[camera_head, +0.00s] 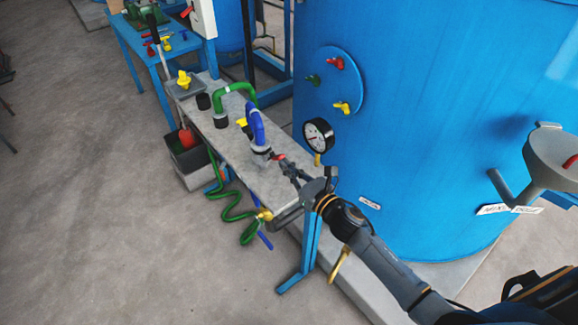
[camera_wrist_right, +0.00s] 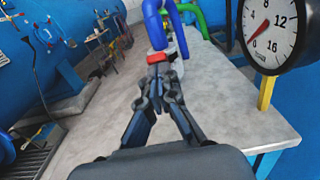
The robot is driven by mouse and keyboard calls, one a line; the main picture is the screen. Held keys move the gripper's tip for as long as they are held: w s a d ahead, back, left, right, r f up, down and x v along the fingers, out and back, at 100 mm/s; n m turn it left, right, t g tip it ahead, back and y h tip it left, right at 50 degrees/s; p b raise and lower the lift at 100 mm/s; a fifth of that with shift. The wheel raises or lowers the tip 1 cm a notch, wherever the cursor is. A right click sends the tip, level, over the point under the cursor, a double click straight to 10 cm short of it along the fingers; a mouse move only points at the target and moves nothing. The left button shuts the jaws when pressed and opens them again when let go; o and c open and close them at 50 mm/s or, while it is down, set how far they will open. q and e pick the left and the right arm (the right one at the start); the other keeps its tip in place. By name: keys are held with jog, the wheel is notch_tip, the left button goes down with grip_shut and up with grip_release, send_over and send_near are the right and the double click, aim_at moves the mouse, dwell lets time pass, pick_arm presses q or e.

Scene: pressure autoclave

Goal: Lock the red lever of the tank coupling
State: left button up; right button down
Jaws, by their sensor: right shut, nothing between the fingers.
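The red lever (camera_head: 278,157) sits on the grey tank coupling (camera_head: 261,153) at the foot of the blue bent pipe (camera_head: 256,126), on the near part of the grey bench. In the right wrist view the red lever (camera_wrist_right: 156,58) shows just beyond my fingertips, with the blue pipe (camera_wrist_right: 153,25) behind it. My right gripper (camera_head: 284,165) is shut and empty, its tips close to the lever; I cannot tell whether they touch it. The gripper also shows in the right wrist view (camera_wrist_right: 157,80) and hides part of the coupling. My left gripper is not in view.
A pressure gauge (camera_head: 318,135) stands at the bench edge, close to my right gripper. The large blue tank (camera_head: 430,120) rises to the right. A green bent pipe (camera_head: 233,92) stands farther along the bench (camera_head: 285,190). A green coiled hose (camera_head: 228,208) hangs at the bench's left side.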

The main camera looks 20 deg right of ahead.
jog(key=shift+w+a+r+g+h+p, duration=0.15)
jog(key=shift+r+g+p, duration=0.25)
jog(key=shift+p, duration=0.7)
jog(key=shift+w+d+r+g+h+p, duration=0.1)
jog(key=shift+w+r+g+p, duration=0.25)
jog(key=shift+p, duration=0.7)
jog(key=shift+a+r+g+h+p, duration=0.2)
jog(key=shift+r+p, duration=0.3)
jog(key=shift+p, duration=0.6)
notch_tip(320, 180, up, 3)
jog(key=p, duration=0.2)
send_over(276, 156)
jog(key=shift+w, duration=0.2)
jog(key=shift+w+r, duration=0.1)
